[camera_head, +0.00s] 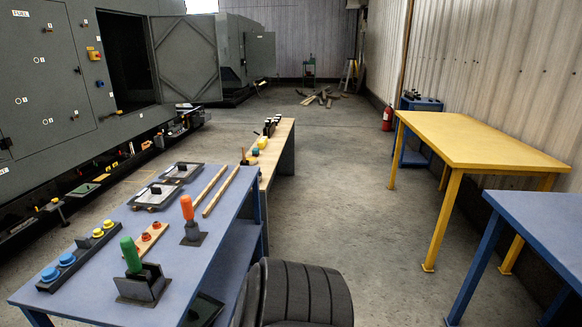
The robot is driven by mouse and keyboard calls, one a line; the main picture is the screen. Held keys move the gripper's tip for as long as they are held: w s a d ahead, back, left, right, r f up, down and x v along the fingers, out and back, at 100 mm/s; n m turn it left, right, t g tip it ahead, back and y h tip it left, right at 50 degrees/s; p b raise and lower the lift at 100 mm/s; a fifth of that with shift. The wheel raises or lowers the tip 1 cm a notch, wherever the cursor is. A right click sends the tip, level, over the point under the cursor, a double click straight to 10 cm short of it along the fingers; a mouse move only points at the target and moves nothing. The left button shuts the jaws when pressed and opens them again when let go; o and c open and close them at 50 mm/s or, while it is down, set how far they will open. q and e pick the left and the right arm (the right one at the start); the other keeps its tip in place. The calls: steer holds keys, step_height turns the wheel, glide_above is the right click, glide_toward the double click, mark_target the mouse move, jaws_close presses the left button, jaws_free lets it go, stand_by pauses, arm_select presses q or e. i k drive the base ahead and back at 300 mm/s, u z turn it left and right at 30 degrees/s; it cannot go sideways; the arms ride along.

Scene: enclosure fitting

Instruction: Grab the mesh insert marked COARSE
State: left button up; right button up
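Two flat framed pieces with dark handles lie on the blue table at the left. They look like mesh inserts: a nearer framed piece (142,203) and a farther framed piece (193,168) just behind it. I cannot read any marking on either one, so I cannot tell which is COARSE. Neither of my grippers shows in the view. A dark ribbed part at the bottom middle seems to be mine.
The blue table (112,253) also holds a green-handled tool (131,254), an orange-handled tool (187,208), wooden strips (221,190) and a bar with blue and yellow knobs (68,258). A yellow table (478,135) stands right. The floor between is clear.

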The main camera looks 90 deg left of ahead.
mark_target(179, 171)
steer(key=i, duration=0.7)
steer(key=u, duration=2.7)
steer(key=i, duration=2.9)
steer(key=u, duration=1.7)
